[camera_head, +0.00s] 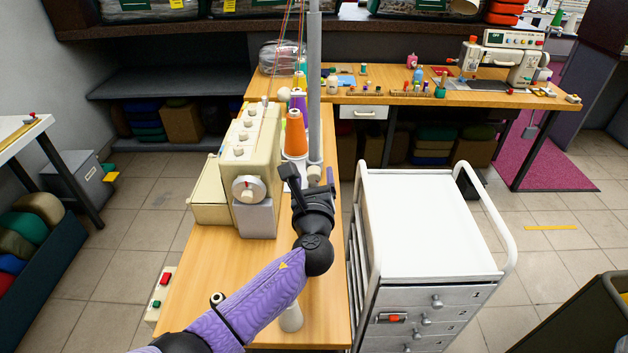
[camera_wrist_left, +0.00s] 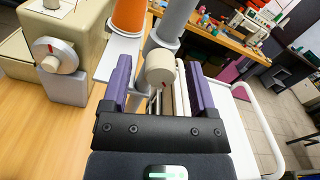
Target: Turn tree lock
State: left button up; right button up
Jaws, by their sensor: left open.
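A grey upright pole (camera_head: 314,90) stands on the wooden table behind the cream sewing machine's right side. A small cream round knob (camera_wrist_left: 160,66) sits low on the pole's near side; it also shows in the head view (camera_head: 314,173), partly hidden by my gripper. My left gripper (camera_head: 310,181) is open in front of the pole, its jaws pointing at the knob. In the left wrist view, the purple fingers of my left gripper (camera_wrist_left: 159,88) stand on either side of the knob, with gaps visible. Whether either finger touches it, I cannot tell. My right gripper is not in view.
The cream sewing machine (camera_head: 248,160) is to the left. A white drawer cart (camera_head: 430,225) stands right of the wooden table (camera_head: 195,290).

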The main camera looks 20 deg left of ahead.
pick_arm(q)
jog(key=shift+c, duration=0.4)
grip_shut()
jog(key=shift+n, duration=0.4)
jog(key=n+b, duration=0.1)
jog(key=n, duration=0.2)
jog(key=shift+f, duration=0.1)
jog(key=n+b, duration=0.2)
jog(key=n, duration=0.3)
jog(key=shift+b, duration=0.3)
jog(key=n+b, duration=0.2)
jog(key=n, duration=0.3)
jog(key=shift+n, duration=0.3)
jog(key=shift+n+b, duration=0.45)
jog(key=shift+n, duration=1.25)
